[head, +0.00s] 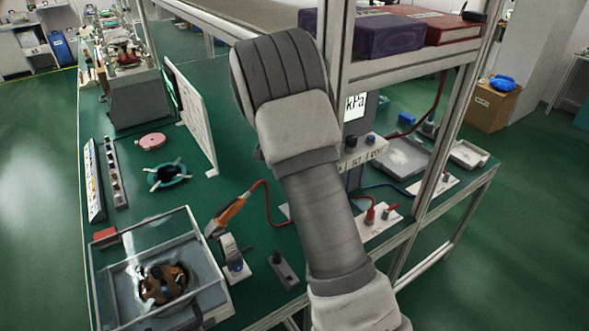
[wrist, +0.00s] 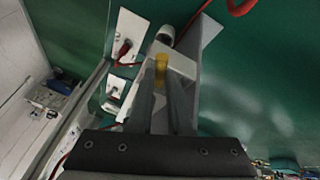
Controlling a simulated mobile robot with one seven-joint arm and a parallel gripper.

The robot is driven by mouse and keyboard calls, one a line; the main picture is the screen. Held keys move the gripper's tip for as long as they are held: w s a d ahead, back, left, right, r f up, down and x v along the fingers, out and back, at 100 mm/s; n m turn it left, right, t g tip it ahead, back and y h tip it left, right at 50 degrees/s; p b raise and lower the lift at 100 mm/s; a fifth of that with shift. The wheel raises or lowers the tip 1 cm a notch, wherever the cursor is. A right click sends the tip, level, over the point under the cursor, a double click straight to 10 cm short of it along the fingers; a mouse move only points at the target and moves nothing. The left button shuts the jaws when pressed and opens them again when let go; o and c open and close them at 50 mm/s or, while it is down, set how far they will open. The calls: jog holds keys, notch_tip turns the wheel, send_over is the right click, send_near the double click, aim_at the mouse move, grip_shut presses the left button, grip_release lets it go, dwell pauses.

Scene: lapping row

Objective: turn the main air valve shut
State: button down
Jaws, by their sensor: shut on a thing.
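My gripper (wrist: 160,88) is shut on a small yellow piece (wrist: 161,64) in the wrist view. The piece sits against a pale grey block. It looks like a handle or knob, but I cannot tell for certain that it belongs to the main air valve. In the head view my own arm hides the gripper and this piece. White plates with red-handled fittings stand at the right of the bench, one plate (head: 381,228) in the head view; similar fittings, one of them red (wrist: 124,48), show left of my gripper in the wrist view.
A metal shelf frame (head: 437,150) stands close right of my arm, with a purple box (head: 385,37) and a red box (head: 438,28) on it. A kPa display (head: 355,105) is partly hidden. A clear case (head: 205,245) and an orange-handled tool (head: 228,214) lie left.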

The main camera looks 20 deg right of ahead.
jog(key=shift+s+d+n+t+y+b, duration=0.15)
jog(key=shift+s+n+t+b, duration=0.15)
jog(key=shift+n+b, duration=0.4)
jog(key=shift+s+d+n+t+y+b, duration=0.15)
jog(key=shift+n+t+b, duration=0.25)
jog(key=shift+n, duration=0.55)
jog(key=shift+s+d+n+t+y+b, duration=0.1)
jog(key=shift+s+d+n+t+b, duration=0.15)
jog(key=shift+n+b, duration=0.5)
jog(key=c, duration=0.8)
grip_release()
jog(key=shift+c, duration=0.2)
jog(key=v, duration=1.2)
jog(key=shift+a, duration=0.1)
